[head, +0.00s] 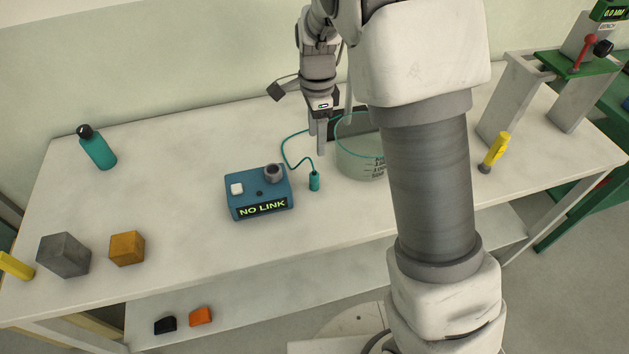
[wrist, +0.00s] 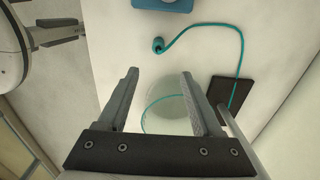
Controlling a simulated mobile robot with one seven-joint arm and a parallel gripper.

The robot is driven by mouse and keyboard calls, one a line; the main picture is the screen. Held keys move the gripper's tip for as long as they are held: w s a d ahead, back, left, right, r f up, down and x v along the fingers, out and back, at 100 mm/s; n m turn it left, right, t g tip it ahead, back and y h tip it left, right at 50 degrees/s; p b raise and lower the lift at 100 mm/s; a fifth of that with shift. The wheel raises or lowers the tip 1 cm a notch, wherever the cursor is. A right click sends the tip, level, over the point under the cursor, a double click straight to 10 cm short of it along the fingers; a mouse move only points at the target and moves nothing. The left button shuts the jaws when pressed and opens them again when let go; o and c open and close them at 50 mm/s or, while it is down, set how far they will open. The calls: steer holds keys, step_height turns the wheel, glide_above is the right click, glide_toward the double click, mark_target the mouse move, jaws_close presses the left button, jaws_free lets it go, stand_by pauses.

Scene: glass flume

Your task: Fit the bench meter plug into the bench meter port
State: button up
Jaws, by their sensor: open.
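The bench meter (head: 258,193) is a blue box with a lit "NO LINK" display. Its top carries a white button, a small dark spot and a raised grey ring (head: 273,171) with a dark centre; I cannot tell for certain which is the port. The teal plug (head: 314,181) stands on the table right of the meter, apart from it, on a teal cable. In the wrist view the plug (wrist: 158,45) lies ahead of my fingertips, below the blue box's edge (wrist: 162,5). My gripper (head: 319,142) is open and empty, behind the plug; its spread fingers (wrist: 158,72) show in the wrist view.
A clear glass beaker (head: 361,165) stands right of the plug, beneath my gripper in the wrist view. A dark plate (wrist: 231,92) with a grey post is beside it, with the cable passing there. A teal bottle (head: 98,148) and blocks stand left.

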glide_above(314, 174)
steer(key=f, duration=0.7)
steer(key=shift+w+d+f, duration=0.25)
steer(key=shift+d, duration=0.05)
steer(key=shift+s+a+f, duration=0.1)
steer(key=shift+a+f, duration=0.05)
steer(key=shift+f, duration=1.25)
steer(key=shift+s+a+f, duration=0.1)
steer(key=shift+f, duration=1.25)
jaws_close()
